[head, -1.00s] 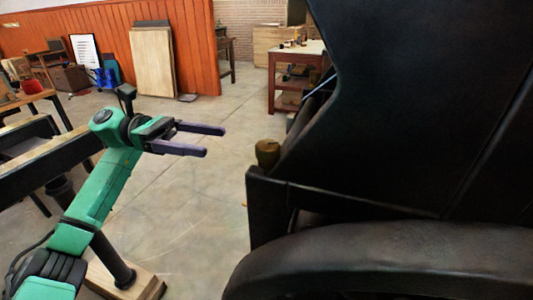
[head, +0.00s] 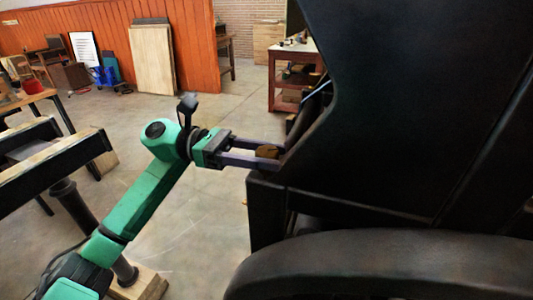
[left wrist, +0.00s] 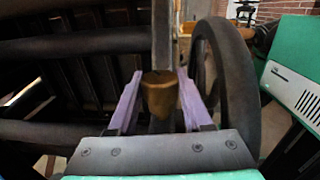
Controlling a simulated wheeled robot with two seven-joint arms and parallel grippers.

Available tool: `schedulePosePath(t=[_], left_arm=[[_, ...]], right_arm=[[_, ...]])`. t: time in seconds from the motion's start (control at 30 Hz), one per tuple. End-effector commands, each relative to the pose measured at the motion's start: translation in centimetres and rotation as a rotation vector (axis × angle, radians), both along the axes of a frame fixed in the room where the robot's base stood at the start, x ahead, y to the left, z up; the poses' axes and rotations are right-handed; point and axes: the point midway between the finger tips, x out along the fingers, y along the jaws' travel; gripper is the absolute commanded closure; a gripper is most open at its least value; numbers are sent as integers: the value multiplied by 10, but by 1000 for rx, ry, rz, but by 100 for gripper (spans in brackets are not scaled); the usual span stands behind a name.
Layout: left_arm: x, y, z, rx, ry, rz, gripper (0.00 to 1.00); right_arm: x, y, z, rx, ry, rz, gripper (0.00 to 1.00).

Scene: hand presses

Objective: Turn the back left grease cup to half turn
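The brass-brown grease cup (head: 267,152) sits on a corner of the dark press frame (head: 268,205). My left gripper (head: 281,156) reaches it from the left, with one purple finger on each side of the cup. In the left wrist view the cup (left wrist: 160,95) stands upright between the fingers of my left gripper (left wrist: 160,78). A narrow gap seems to show beside the cup, so the fingers look open around it; contact cannot be made out. My right gripper is not in view. Other grease cups are not seen.
The press's dark body (head: 420,110) fills the right side, and its curved rim (head: 390,260) crosses the lower right. A spoked wheel (left wrist: 228,80) stands close right of my gripper in the left wrist view. A dark-beamed stand (head: 60,165) is at left.

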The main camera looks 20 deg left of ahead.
Motion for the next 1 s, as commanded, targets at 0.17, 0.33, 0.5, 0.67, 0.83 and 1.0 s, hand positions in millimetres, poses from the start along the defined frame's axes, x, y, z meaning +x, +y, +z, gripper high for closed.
schedulePosePath(t=[0.17, 0.33, 0.5, 0.67, 0.83, 1.0], left_arm=[[1, 0, -1, -1, 1, -22, 100], [1, 0, 0, -1, 1, -120, 100], [0, 0, 0, 0, 1, -139, 100], [0, 0, 0, 0, 1, -139, 38], [0, 0, 0, 0, 1, -138, 20], [0, 1, 0, 0, 1, -138, 20]], right_arm=[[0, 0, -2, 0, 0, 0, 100], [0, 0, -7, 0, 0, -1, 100], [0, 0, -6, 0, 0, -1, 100], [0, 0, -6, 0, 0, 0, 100], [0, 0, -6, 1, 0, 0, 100], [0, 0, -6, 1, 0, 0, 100]])
